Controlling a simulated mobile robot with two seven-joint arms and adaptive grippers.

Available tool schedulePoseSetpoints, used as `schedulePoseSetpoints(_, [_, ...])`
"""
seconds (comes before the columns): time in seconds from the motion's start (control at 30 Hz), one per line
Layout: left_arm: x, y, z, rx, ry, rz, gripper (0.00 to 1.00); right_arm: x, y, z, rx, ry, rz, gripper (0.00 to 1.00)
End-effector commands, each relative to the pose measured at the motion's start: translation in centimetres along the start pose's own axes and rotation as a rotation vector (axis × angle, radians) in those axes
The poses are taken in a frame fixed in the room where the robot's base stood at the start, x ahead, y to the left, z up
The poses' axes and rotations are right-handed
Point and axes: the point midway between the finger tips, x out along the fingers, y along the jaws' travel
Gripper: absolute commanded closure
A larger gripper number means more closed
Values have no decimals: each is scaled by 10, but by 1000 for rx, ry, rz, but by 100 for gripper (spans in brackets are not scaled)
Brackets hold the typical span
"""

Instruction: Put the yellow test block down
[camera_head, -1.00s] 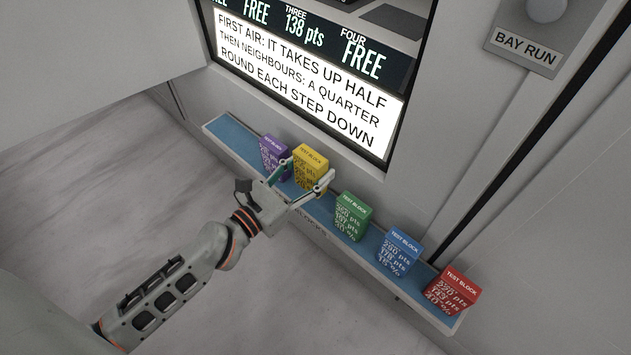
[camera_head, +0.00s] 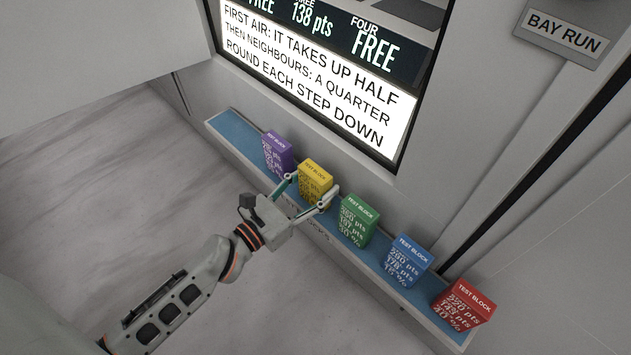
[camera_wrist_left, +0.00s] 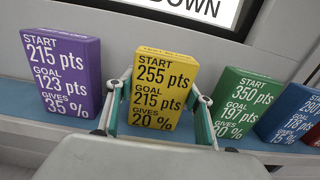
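The yellow test block (camera_head: 315,180) stands upright in the row on the blue-topped shelf, between the purple block and the green block. In the left wrist view the yellow block (camera_wrist_left: 162,90) faces me and reads 255 pts, 215 pts, 20 %. My left gripper (camera_head: 314,188) has one finger along each side of it, and the fingertips look to be against its sides. Its lower edge is low by the shelf; any small gap underneath is hard to see. My right gripper is not in view.
The purple block (camera_head: 278,153) is close on the left. The green block (camera_head: 358,222), blue block (camera_head: 407,262) and red block (camera_head: 463,305) stand to the right on the shelf (camera_head: 230,127). A lit sign (camera_head: 310,70) is behind. The floor in front is clear.

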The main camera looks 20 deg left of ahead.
Motion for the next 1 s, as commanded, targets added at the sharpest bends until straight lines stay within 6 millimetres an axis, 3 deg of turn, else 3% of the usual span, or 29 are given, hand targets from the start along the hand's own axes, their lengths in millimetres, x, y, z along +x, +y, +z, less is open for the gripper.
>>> schedulePoseSetpoints(0.07, [0, 0, -1, 0, 2, 0, 32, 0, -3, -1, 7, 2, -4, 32])
schedulePoseSetpoints(0.53, [-1, 0, 7, 0, -3, 0, 32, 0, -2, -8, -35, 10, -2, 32])
schedulePoseSetpoints(1.0, [-90, 0, 2, -2, 5, 1, 32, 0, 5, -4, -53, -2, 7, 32])
